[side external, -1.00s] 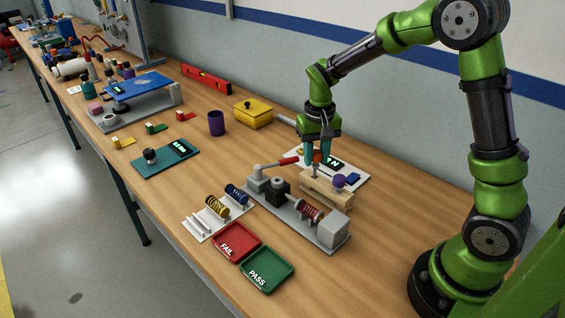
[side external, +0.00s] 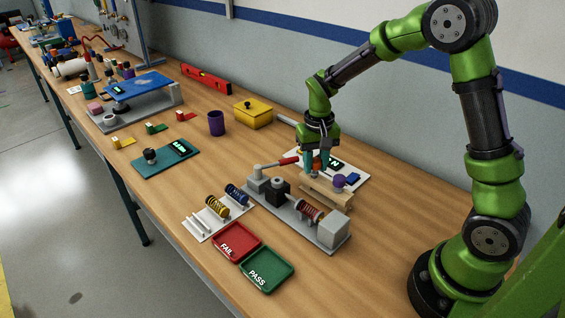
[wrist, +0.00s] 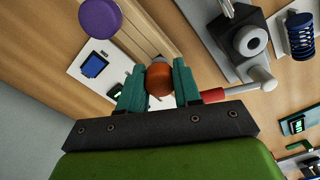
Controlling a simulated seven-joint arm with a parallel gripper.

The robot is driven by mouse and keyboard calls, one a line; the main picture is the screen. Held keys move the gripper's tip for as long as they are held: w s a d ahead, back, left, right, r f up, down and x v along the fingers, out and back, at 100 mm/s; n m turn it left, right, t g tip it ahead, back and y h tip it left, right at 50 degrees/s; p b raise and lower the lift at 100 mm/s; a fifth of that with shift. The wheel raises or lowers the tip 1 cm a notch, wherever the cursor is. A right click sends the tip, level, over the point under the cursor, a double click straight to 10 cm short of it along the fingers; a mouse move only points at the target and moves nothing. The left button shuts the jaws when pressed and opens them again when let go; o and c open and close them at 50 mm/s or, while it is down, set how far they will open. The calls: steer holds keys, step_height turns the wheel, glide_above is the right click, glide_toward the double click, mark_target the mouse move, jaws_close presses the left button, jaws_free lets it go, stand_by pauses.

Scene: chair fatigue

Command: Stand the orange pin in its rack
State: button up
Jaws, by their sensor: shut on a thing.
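My gripper (side external: 317,168) is shut on the orange pin (wrist: 159,80), whose rounded orange head sits between the two teal fingers in the wrist view. The pin also shows between the fingers in the side view (side external: 318,163). The rack is a pale wooden block (side external: 328,195), directly below and beside the fingertips; its wood also shows beyond the pin in the wrist view (wrist: 148,30). A purple-headed pin (side external: 340,181) stands at the rack's right part. The orange pin's lower end is mostly hidden, so I cannot tell whether it is in a hole.
A grey fixture (side external: 290,217) with a red-handled lever (side external: 288,161) and a coil spring stands close in front of the rack. A white plate with a display (side external: 357,178) lies behind it. Red (side external: 236,258) and green (side external: 249,280) trays lie at the front edge.

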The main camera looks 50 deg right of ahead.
steer(key=shift+f, duration=0.55)
steer(key=o, duration=1.1)
steer(key=shift+c, duration=0.2)
steer(key=shift+r, duration=0.1)
step_height(320, 180, up, 17)
steer(key=s+a+n+t+y, duration=0.1)
steer(key=s+a+t, duration=0.2)
steer(key=s, duration=0.5)
steer(key=s+a+r+n+t+y, duration=0.1)
steer(key=s+a+t, duration=0.3)
steer(key=s, duration=0.4)
steer(key=shift+a+r, duration=0.15)
steer(key=shift+a, duration=0.25)
